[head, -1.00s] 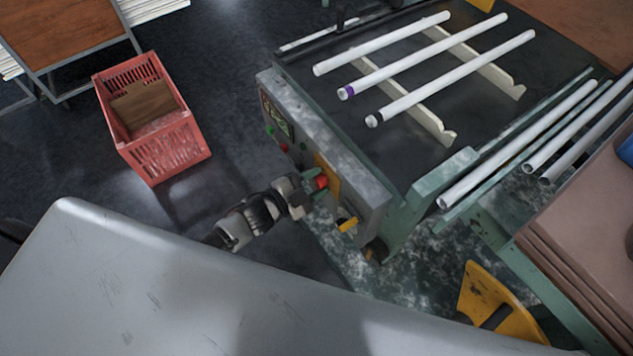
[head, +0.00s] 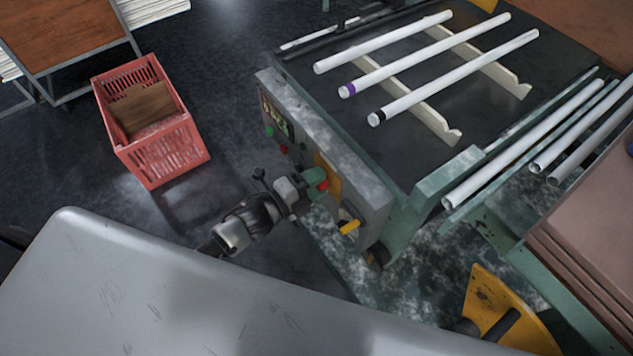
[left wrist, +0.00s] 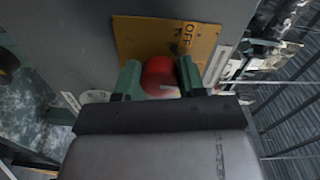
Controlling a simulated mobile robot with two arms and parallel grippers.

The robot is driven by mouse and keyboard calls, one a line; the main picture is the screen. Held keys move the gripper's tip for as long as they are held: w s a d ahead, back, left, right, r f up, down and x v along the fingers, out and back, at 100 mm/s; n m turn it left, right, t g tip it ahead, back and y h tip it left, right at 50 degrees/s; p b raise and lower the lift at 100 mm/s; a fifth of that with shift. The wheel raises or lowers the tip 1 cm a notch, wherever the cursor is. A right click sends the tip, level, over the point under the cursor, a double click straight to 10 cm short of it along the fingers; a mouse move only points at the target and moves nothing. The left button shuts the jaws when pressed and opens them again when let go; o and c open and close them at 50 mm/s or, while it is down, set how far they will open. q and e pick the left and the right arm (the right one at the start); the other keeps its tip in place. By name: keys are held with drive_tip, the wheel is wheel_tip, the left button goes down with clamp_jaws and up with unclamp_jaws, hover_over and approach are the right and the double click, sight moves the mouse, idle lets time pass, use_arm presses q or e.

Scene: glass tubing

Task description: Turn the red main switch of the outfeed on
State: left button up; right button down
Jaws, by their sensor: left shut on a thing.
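The red main switch (left wrist: 160,77) sits on a yellow plate (left wrist: 165,38) marked "OFF" on the grey panel of the outfeed. In the left wrist view it stands between the two green fingers of my left gripper (left wrist: 160,82), which are shut on it. In the head view the left gripper (head: 318,180) is at the yellow plate (head: 328,175), with a little of the red switch (head: 323,185) showing by the fingers. A pale mark shows on the switch's face. The fingers hide its sides. My right gripper is not in view.
The same panel carries a small display (head: 275,118), a green button (head: 269,131), a red button (head: 283,149) and a yellow handle (head: 349,226). Glass tubes (head: 430,60) lie on the outfeed's rails. A red crate (head: 165,155) stands on the floor to the left.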

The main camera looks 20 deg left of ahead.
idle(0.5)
use_arm(q)
drive_tip(key=o, duration=0.9)
drive_tip(key=shift+b+v, duration=0.85)
drive_tip(key=shift+v, duration=4.6)
